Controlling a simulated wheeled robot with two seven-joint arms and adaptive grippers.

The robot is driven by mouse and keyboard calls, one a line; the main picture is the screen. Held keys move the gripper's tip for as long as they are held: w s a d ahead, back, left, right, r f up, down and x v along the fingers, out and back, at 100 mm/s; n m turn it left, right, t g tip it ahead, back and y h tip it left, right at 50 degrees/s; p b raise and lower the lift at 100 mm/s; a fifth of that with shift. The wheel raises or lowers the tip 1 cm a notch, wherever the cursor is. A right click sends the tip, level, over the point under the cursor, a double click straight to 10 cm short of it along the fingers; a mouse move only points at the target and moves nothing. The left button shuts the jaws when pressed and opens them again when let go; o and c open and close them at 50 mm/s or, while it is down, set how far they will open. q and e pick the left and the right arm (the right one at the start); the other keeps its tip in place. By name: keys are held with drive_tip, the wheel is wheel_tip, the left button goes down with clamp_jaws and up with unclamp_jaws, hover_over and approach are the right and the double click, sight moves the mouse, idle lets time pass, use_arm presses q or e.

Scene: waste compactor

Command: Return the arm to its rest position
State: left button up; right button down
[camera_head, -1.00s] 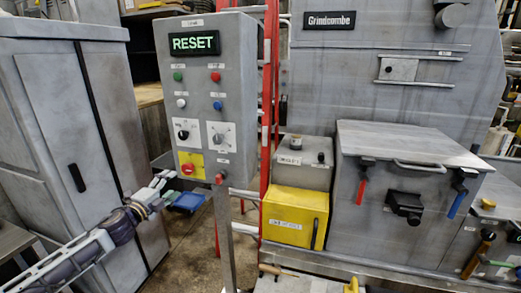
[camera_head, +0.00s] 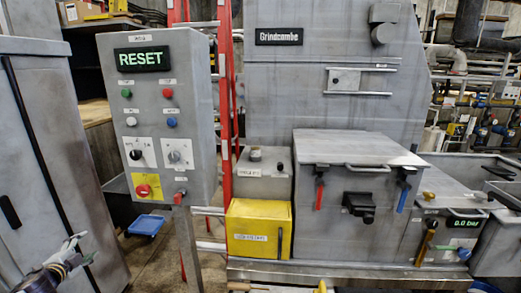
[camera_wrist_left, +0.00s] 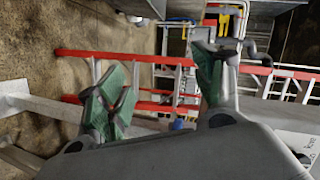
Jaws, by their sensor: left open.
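My left gripper (camera_head: 76,250) is at the lower left of the head view, below and left of the grey control panel (camera_head: 200,110) and apart from it. In the left wrist view its two green-padded fingers (camera_wrist_left: 160,95) stand apart with nothing between them. The panel's display (camera_head: 142,59) reads RESET in green. Below it are coloured buttons, two dark knobs and a red emergency button (camera_head: 144,190) on a yellow plate. My right gripper is not in view.
A tall grey cabinet (camera_head: 70,150) stands behind the left gripper. The grey Grindcombe machine (camera_head: 330,105) fills the middle, with a yellow box (camera_head: 255,222) at its foot. A red ladder (camera_head: 226,100) stands behind the panel. A blue bin (camera_head: 146,225) is on the floor.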

use_arm(q)
drive_tip(key=s+a+f+n+g+y, duration=0.1)
drive_tip(key=s+a+f+n+g, duration=0.2)
drive_tip(key=f, duration=0.5)
drive_tip(key=s+a+f, duration=0.3)
drive_tip(key=s+f, duration=0.3)
drive_tip(key=f, duration=0.1)
drive_tip(key=s+a+f+n+g+y, duration=0.1)
drive_tip(key=s+a+f+n+g, duration=0.2)
drive_tip(key=f, duration=0.5)
drive_tip(key=s+d+f+n+g, duration=0.1)
drive_tip(key=s+d+f+g, duration=0.15)
drive_tip(key=s+f, duration=0.8)
drive_tip(key=s+d+f+n+g, duration=0.1)
drive_tip(key=s+d+f, duration=0.3)
drive_tip(key=s+f, duration=0.7)
drive_tip(key=s+d+f+n+g+h, duration=0.1)
drive_tip(key=s+d+f+g+h, duration=0.2)
drive_tip(key=s+d+f, duration=1.3)
drive_tip(key=s+d+f+h, duration=0.1)
drive_tip(key=s+d, duration=0.1)
drive_tip(key=d, duration=1)
drive_tip(key=s+d+f+h, duration=0.1)
drive_tip(key=s+d, duration=0.1)
drive_tip(key=d, duration=0.9)
drive_tip(key=shift+s+d+f+n+g, duration=0.2)
drive_tip(key=shift+d+n+g, duration=0.15)
drive_tip(key=shift+g, duration=0.1)
